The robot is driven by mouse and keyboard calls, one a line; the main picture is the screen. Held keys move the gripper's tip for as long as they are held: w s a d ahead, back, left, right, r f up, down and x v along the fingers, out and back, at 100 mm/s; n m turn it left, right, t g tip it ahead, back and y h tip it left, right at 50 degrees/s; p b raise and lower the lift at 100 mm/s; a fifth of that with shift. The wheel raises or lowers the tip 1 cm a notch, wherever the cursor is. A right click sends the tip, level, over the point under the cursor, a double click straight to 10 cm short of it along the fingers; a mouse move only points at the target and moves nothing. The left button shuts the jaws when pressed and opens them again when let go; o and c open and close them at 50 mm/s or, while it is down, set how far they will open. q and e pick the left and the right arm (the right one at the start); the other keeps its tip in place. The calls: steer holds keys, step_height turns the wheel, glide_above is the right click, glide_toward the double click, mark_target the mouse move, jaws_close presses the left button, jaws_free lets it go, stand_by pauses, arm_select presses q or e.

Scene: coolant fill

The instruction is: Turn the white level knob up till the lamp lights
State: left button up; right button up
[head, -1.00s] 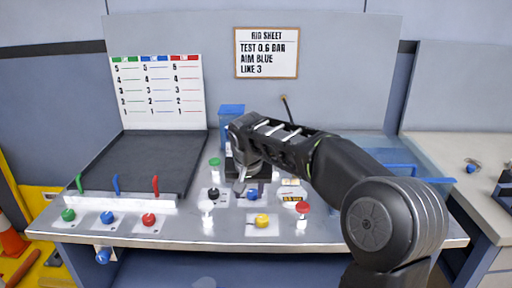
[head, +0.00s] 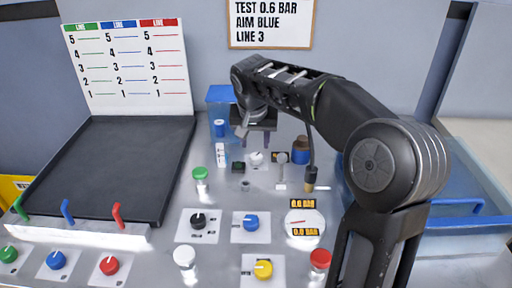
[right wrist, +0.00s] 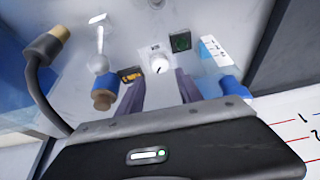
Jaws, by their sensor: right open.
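The small white knob (head: 257,158) with a dark pointer mark stands at the back of the bench panel, beside the blue tank. In the right wrist view the white knob (right wrist: 159,64) lies just beyond and between my fingertips, apart from them. My right gripper (head: 255,143) is open and empty, pointing down behind and above the knob. Its two fingers (right wrist: 160,88) also show in the right wrist view. A dark square with a faint green face (head: 238,168) sits left of the knob; I cannot tell if it is the lamp, and it looks unlit. My left gripper is out of view.
A blue tank (head: 221,97) with a white scale strip (head: 222,155) stands left of the gripper. A small metal lever (head: 281,170) and a blue-brown fitting (head: 301,150) stand to the right. Black, blue and yellow knobs and a gauge (head: 304,222) lie in front.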

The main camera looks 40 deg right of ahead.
mark_target(256, 156)
steer(key=shift+x, duration=3.85)
steer(key=shift+c, duration=0.5)
jaws_close()
